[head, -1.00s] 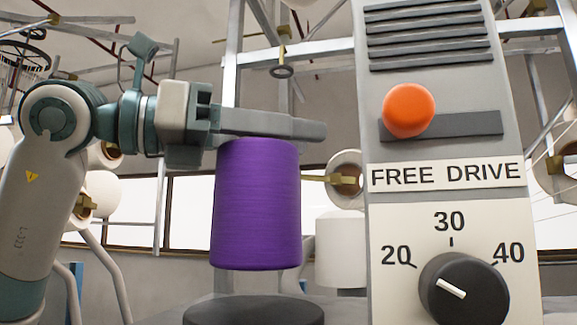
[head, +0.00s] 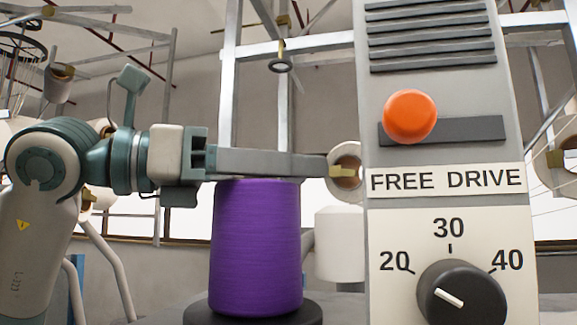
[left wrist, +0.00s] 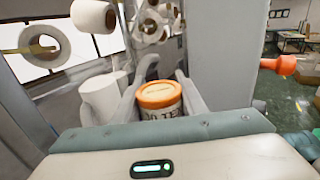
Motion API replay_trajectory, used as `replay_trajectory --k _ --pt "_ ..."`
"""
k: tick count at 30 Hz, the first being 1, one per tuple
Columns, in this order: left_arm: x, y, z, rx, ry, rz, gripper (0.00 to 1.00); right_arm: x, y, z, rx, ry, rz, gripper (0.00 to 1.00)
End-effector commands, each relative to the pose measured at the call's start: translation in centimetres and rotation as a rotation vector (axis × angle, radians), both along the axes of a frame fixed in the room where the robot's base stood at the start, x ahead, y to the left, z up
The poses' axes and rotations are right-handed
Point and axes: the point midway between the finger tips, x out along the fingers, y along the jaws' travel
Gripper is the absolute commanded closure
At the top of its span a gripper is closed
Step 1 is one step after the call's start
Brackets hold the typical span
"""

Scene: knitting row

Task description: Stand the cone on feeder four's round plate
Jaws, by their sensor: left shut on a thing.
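The purple cone (head: 257,250) is upright in the head view, its base over the round black plate (head: 308,313). The base appears to meet the plate, with plate rim showing on both sides; I cannot be sure of contact. My left gripper (head: 318,166) lies level across the cone's top, shut on it. In the left wrist view, an orange-topped cream piece with print (left wrist: 160,98), apparently the cone's core, sits between the fingers. The purple yarn is hidden there. My right gripper is not in view.
A grey control box (head: 440,145) with an orange knob (head: 410,116) and a dial (head: 462,294) stands close right of the cone and fingertips. A white cone (head: 340,245) stands behind. Metal frame posts (head: 230,100) rise behind the gripper.

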Motion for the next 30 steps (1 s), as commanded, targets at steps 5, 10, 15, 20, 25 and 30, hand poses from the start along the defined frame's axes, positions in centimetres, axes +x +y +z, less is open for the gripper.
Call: replay_trajectory --k 5,10,15,20,25,30 --pt "0.0 0.0 -0.2 -0.001 0.000 0.000 1.00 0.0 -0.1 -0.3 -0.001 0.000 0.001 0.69" --pt "0.0 0.0 -0.2 0.000 0.000 0.000 0.43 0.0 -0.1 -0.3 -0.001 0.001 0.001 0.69" --pt "0.0 0.0 -0.2 0.000 0.000 0.000 0.43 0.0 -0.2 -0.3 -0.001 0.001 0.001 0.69" --pt "0.0 0.0 -0.1 0.000 0.000 0.000 0.43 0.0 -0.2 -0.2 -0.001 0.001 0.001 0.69" --pt "-0.1 0.6 -0.2 0.000 0.000 0.002 0.43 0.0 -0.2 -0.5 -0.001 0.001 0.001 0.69" --pt "-0.7 2.7 -0.3 -0.002 -0.002 0.002 0.43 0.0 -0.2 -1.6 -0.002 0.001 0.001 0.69"
